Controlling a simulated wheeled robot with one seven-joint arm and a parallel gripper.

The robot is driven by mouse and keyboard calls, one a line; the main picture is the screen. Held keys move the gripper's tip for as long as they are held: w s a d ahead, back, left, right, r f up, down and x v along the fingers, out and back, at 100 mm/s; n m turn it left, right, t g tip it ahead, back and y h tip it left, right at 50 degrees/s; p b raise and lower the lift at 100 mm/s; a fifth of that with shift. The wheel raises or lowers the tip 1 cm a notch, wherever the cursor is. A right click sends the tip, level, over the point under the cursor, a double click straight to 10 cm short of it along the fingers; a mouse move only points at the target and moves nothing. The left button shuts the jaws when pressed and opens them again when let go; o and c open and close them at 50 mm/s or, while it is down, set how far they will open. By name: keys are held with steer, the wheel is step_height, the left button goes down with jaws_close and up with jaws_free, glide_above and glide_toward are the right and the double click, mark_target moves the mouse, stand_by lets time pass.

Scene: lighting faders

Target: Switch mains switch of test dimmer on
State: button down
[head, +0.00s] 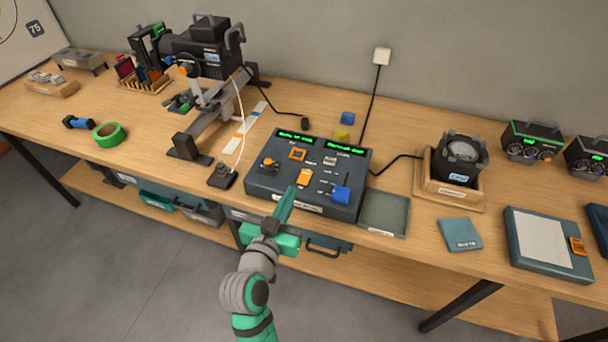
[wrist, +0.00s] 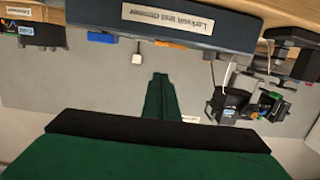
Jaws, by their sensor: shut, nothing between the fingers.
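The test dimmer (head: 257,186) is a dark blue-grey console at the front middle of the bench, with two lit green displays. Its top carries an orange square frame (head: 297,154), an orange piece (head: 304,177), a blue block (head: 341,194), a black and orange control at left and small pale controls. The labels are too small to read, so I cannot tell which is the mains switch. My gripper (head: 290,190) is shut and empty, at the console's front edge in the head view; contact is unclear. In the wrist view the shut fingers (wrist: 160,80) point below the labelled dimmer front (wrist: 225,24).
A grey-green tray (head: 384,214) adjoins the console's right side. A black foot switch (head: 222,176) with a cable sits at left. A lamp device in a wooden tray (head: 449,194) stands further right. Blue and yellow blocks lie behind the console.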

steer(key=shift+w+r+h, duration=0.3)
steer(key=shift+w+r, duration=0.05)
steer(key=shift+r, duration=0.35)
glide_above(303, 180)
steer(key=shift+s+f, duration=0.4)
steer(key=shift+f, duration=0.15)
steer(key=f, duration=0.3)
steer(key=shift+w+d+f, duration=0.1)
steer(key=shift+w, duration=0.25)
steer(key=shift+w+f, duration=0.15)
steer(key=shift+f, duration=0.3)
